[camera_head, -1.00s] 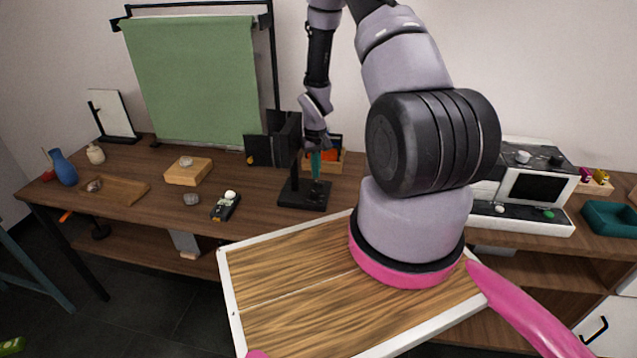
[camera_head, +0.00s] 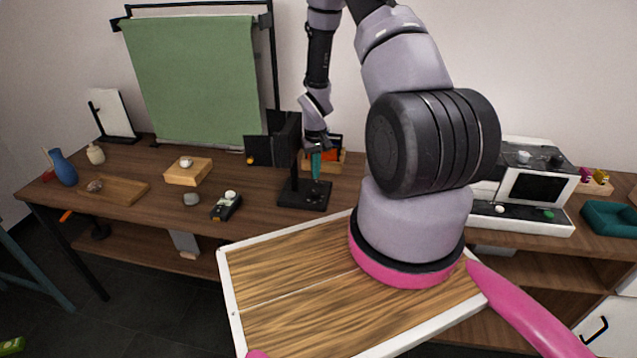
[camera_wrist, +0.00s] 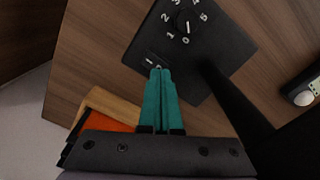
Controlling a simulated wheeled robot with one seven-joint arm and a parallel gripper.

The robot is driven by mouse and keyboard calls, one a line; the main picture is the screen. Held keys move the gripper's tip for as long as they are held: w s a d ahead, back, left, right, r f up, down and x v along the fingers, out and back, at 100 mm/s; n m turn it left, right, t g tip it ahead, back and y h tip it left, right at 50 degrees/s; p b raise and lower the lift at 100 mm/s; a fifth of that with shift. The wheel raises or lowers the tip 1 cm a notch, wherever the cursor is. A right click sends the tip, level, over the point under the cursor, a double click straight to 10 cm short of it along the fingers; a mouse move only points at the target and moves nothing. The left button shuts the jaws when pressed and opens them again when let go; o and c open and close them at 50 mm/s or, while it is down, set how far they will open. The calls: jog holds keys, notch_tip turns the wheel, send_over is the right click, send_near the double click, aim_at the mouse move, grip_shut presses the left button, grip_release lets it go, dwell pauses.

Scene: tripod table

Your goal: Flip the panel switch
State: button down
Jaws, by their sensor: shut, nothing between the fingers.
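The black panel base (camera_head: 290,200) lies on the wooden table, left of my arm's large links in the head view. In the wrist view the panel (camera_wrist: 212,48) shows a round dial (camera_wrist: 186,22) with white numbers around it. A small switch (camera_wrist: 158,67) sits near the panel's edge, beside a white "I" mark. My gripper (camera_wrist: 157,73) has teal fingers, shut together and empty, with their tips right at the switch. The tips partly hide it, so touch and its exact position cannot be told. In the head view my gripper (camera_head: 316,176) points down over the base.
A wooden box with orange contents (camera_head: 334,160) stands close behind my gripper. A small black device (camera_head: 226,207) with a pale knob lies to the left. A white appliance (camera_head: 535,190) stands at the right.

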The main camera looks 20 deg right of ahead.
aim_at(316, 182)
jog(key=shift+f, duration=0.85)
dwell(0.3)
jog(key=shift+r, duration=3.55)
